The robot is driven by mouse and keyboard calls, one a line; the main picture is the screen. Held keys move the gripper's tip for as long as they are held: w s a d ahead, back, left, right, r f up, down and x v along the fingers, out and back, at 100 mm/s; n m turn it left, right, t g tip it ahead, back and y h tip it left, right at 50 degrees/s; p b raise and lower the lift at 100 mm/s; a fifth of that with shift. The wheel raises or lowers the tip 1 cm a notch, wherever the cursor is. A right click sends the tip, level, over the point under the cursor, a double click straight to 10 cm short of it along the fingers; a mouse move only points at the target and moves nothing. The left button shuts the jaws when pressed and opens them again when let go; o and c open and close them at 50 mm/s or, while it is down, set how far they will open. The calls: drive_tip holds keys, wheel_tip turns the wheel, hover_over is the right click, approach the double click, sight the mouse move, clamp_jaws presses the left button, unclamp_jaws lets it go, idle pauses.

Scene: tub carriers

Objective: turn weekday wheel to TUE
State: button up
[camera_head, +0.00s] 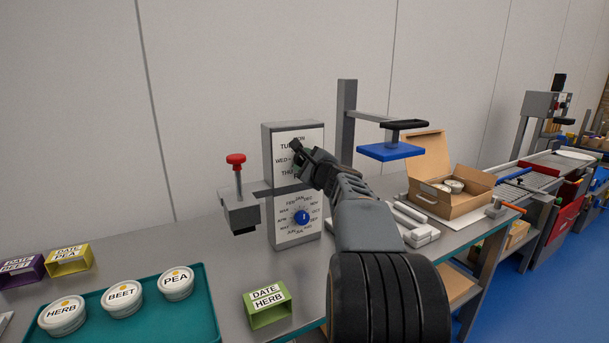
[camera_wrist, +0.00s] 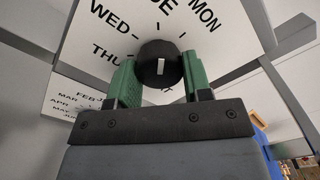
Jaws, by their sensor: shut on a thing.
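The weekday wheel is a black knob (camera_wrist: 158,64) with a white mark, on the upper dial of the grey-and-white date unit (camera_head: 281,166). My gripper (camera_head: 302,160) reaches the dial from the right and hides most of the knob in the head view. In the wrist view its green fingers (camera_wrist: 158,82) are shut on the knob, one on each side. The white mark points up, roughly toward the tick under a label cut to "UE" between WED and MON. In the head view the gripper covers some of the day labels.
A blue month knob (camera_head: 302,217) sits on the lower dial. A red-topped lever (camera_head: 236,170) stands left of the unit. A post with a blue plate (camera_head: 390,152) and an open carton (camera_head: 450,205) are right. A teal tray (camera_head: 205,310) with labelled tubs and a green holder (camera_head: 267,304) are in front.

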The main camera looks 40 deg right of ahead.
drive_tip(key=shift+f+n+b, duration=0.1)
drive_tip(key=shift+n+b, duration=0.4)
drive_tip(key=shift+b, duration=0.05)
drive_tip(key=o, duration=0.9)
drive_tip(key=s, duration=0.4)
drive_tip(key=s+a+b, duration=0.1)
drive_tip(key=s, duration=0.4)
drive_tip(key=s+a, duration=0.1)
drive_tip(key=s, duration=0.3)
drive_tip(key=shift+s+b, duration=0.35)
